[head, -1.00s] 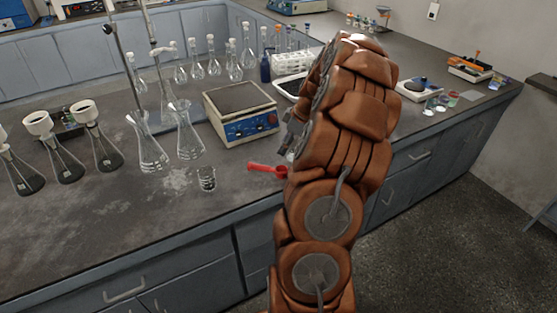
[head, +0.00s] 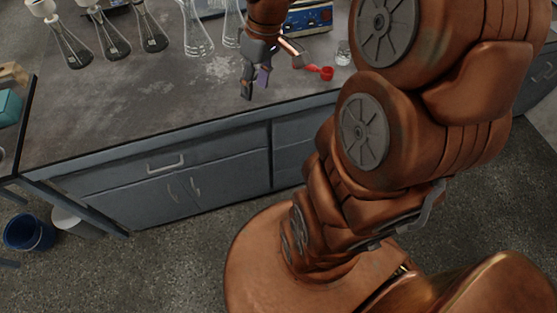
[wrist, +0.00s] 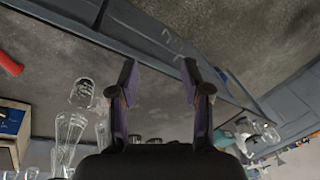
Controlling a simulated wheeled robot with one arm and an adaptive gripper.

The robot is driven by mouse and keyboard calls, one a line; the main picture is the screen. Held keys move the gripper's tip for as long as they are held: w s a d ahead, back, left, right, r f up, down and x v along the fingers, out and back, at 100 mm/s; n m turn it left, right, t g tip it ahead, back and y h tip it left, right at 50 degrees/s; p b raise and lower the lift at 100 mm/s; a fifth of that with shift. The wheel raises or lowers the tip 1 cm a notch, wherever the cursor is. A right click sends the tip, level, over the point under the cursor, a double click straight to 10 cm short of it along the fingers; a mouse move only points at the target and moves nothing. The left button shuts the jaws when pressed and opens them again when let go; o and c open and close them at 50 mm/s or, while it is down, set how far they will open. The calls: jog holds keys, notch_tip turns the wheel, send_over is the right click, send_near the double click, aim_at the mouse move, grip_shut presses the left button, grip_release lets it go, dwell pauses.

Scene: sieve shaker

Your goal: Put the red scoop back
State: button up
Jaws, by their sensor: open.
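The red scoop (head: 326,73) lies on the grey bench top near its front edge in the head view. Part of its handle is hidden behind my gripper. My gripper (head: 272,78) is to the left of the scoop's bowl, fingers spread and empty, above the bench. In the wrist view a piece of the red scoop (wrist: 9,60) shows at the far left edge, well apart from my open fingers (wrist: 158,68). Bare bench top is seen between the fingers.
A small glass beaker (wrist: 82,92) stands close to my left finger in the wrist view, with conical flasks (wrist: 68,135) near it. Another small glass (head: 343,52) stands right of the scoop. Filter flasks (head: 108,38) stand at left.

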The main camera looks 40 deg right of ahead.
jog(key=s+a+m+g+h, duration=0.1)
jog(key=s+a, duration=0.3)
jog(key=s, duration=0.5)
jog(key=s+a+f+m+g+h, duration=0.1)
jog(key=s+a+m, duration=0.1)
jog(key=s, duration=0.7)
jog(key=shift+s+a+m, duration=0.25)
jog(key=shift+a+m, duration=0.05)
jog(key=shift+a, duration=0.55)
